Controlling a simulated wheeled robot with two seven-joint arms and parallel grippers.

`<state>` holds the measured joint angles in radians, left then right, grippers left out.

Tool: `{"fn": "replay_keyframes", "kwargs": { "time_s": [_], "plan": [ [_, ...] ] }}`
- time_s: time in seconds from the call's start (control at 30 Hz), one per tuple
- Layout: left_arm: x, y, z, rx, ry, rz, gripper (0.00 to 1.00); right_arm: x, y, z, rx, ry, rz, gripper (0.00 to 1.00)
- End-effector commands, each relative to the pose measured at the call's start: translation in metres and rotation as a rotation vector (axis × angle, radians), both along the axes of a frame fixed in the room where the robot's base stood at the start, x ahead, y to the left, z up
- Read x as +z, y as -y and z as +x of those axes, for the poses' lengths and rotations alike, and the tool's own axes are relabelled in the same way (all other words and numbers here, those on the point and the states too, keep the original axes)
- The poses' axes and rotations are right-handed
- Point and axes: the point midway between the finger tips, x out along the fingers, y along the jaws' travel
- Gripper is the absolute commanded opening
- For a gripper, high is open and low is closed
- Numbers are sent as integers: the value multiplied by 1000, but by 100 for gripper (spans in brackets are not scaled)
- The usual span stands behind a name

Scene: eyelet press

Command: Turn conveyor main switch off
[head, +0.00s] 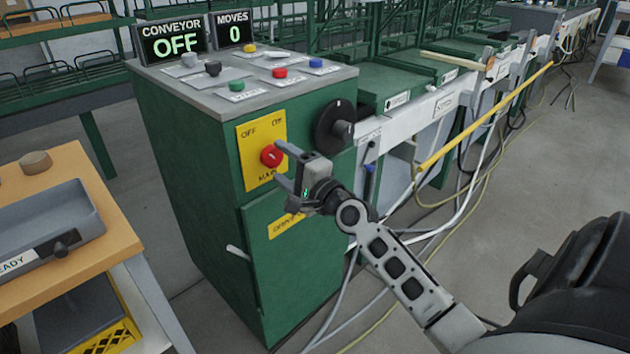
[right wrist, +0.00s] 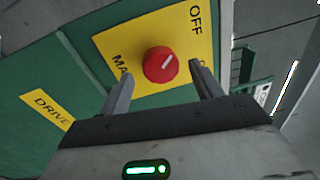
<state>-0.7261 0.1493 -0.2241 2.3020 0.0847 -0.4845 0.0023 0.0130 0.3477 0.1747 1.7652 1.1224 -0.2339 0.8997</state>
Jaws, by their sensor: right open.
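The main switch is a red round knob (head: 271,156) on a yellow plate (head: 250,152) marked OFF, ON and MAIN, on the side of the green cabinet (head: 190,165). In the right wrist view the knob (right wrist: 160,65) has a white mark slanting up toward the OFF label. The ON label is mostly hidden by a finger. My right gripper (head: 281,166) is open in front of the knob. In the wrist view its fingertips (right wrist: 161,73) stand on either side of the knob; I cannot tell whether they touch it. The conveyor display (head: 174,42) reads OFF. My left gripper is not in view.
A black handwheel (head: 334,126) sticks out right of the plate, close to my gripper. Several coloured buttons are on the cabinet's grey top (head: 190,85). A yellow rail (head: 485,117) runs along the conveyor. A wooden table (head: 85,240) with a grey tray (head: 45,235) stands left.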

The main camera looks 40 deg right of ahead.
Motion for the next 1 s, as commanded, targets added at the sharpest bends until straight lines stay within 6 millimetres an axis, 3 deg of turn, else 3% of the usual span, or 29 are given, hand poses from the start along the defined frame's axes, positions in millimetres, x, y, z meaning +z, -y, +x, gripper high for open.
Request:
{"fn": "replay_keyframes", "kwargs": {
  "time_s": [0.27, 0.5, 0.7, 1.0],
  "plan": [
    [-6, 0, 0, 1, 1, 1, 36, -8, 4, -66, 1, -6, -2, 64],
    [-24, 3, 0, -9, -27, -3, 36, -13, 7, -113, 1, -5, -3, 64],
    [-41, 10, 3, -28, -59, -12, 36, -14, 9, -134, -1, -3, -3, 64],
    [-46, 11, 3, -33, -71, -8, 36, -11, 9, -140, 0, 0, -1, 64]
  ]
}}
